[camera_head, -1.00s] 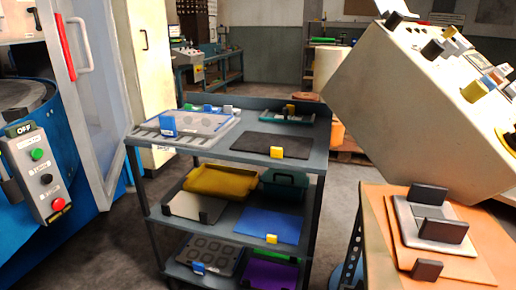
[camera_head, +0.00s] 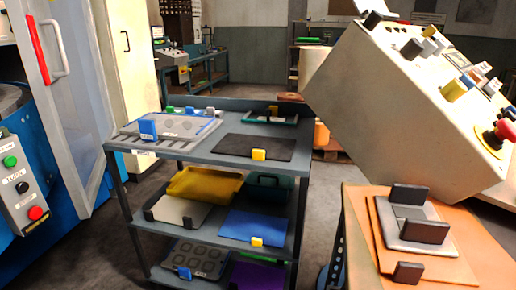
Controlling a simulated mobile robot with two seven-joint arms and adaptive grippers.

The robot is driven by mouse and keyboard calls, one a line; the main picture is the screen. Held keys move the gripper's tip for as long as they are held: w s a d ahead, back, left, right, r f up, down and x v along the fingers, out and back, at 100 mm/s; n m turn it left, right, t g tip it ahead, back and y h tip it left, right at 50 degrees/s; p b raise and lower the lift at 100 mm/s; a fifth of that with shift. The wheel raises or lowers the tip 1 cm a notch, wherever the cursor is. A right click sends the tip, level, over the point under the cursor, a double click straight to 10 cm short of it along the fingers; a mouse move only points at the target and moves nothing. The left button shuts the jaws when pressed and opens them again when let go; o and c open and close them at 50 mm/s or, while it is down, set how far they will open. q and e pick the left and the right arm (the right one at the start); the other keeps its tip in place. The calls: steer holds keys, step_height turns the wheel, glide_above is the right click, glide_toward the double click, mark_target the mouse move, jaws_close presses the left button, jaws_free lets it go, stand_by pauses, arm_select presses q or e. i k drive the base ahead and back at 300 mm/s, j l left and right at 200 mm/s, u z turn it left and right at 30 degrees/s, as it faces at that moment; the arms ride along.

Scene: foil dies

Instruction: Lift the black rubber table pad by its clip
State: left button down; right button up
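The black rubber table pad (camera_head: 240,146) lies flat on the top shelf of a grey cart (camera_head: 205,155), towards its right side. A yellow clip (camera_head: 259,155) sits on the pad's near edge. Neither of my grippers shows in the head view, and nothing is seen touching the pad or clip.
A grey-and-white die plate with a blue clip (camera_head: 148,130) lies left of the pad. A green tray (camera_head: 270,118) is behind it. Lower shelves hold a yellow tray (camera_head: 205,184) and a blue sheet (camera_head: 253,226). A large beige control box (camera_head: 400,120) stands right, above an orange-topped bench (camera_head: 465,262).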

mark_target(259, 147)
steer(key=i+j+z, duration=0.1)
steer(key=j+z, duration=0.15)
steer(key=j, duration=0.15)
steer(key=j+z, duration=0.2)
steer(key=j, duration=0.25)
steer(key=i+j+z, duration=0.1)
steer(key=i+j, duration=0.25)
steer(key=j, duration=0.3)
steer(key=i+j+z, duration=0.15)
steer(key=j, duration=0.2)
steer(key=i+j+z, duration=0.1)
steer(key=z, duration=0.15)
steer(key=i+j+z, duration=0.25)
steer(key=i+l+u, duration=0.1)
steer(key=u, duration=0.35)
steer(key=l+u, duration=0.2)
steer(key=u, duration=0.25)
steer(key=k+j+u, duration=0.15)
steer(key=k+j+z, duration=0.35)
steer(key=k, duration=0.2)
steer(key=i+l+u, duration=0.5)
steer(key=i+l, duration=0.15)
steer(key=i, duration=0.1)
